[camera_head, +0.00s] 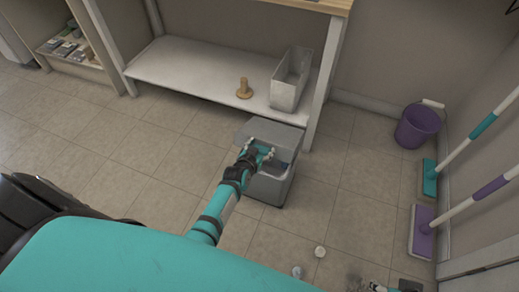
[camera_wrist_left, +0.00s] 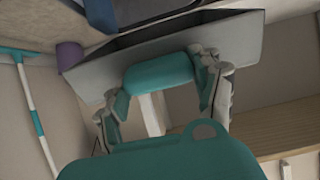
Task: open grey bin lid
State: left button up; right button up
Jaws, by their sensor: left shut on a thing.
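The grey bin (camera_head: 270,188) stands on the tiled floor in front of the white shelf. Its grey lid (camera_head: 272,132) is tilted up at the back, and a dark opening with something blue (camera_head: 283,165) shows below it. My left gripper (camera_head: 262,153) is at the lid's front edge and shut on it. In the left wrist view the lid (camera_wrist_left: 240,40) crosses behind the fingers of the gripper (camera_wrist_left: 165,85); the exact contact is partly hidden. My right gripper (camera_head: 395,286) shows only partly at the bottom edge; its fingers are unclear.
A low white shelf (camera_head: 190,72) behind the bin holds a grey container (camera_head: 290,80) and a wooden object (camera_head: 244,90). A purple bucket (camera_head: 417,126) and two mops stand right. A small white item (camera_head: 320,252) and other litter lie on the floor. Floor left is clear.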

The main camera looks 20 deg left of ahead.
pick_arm(q)
jog(key=shift+g, duration=0.9)
jog(key=w+r+p, duration=0.1)
jog(key=p, duration=0.1)
jog(key=w+r+p, duration=0.1)
jog(key=r, duration=0.1)
jog(key=shift+w+r+p, duration=0.1)
jog(key=shift+w+p, duration=0.2)
jog(key=shift+p, duration=0.1)
jog(key=w+r+g+p, duration=0.1)
jog(key=w, duration=0.1)
jog(key=w+r+g+p, duration=0.1)
jog(key=w+r, duration=0.1)
jog(key=shift+w+a+r+p, duration=0.1)
jog(key=shift+a+p, duration=0.05)
jog(key=shift+p, duration=0.2)
pick_arm(e)
notch_tip(320, 180, down, 21)
jog(key=s+g, duration=0.1)
jog(key=s, duration=0.2)
pick_arm(q)
jog(key=w+r+g+b, duration=0.1)
jog(key=w+r+b, duration=0.1)
jog(key=w, duration=0.5)
jog(key=shift+w+a+r+g, duration=0.3)
jog(key=shift+r, duration=0.2)
pick_arm(e)
jog(key=w+r, duration=0.5)
jog(key=shift+a+r, duration=0.25)
jog(key=shift+r, duration=0.15)
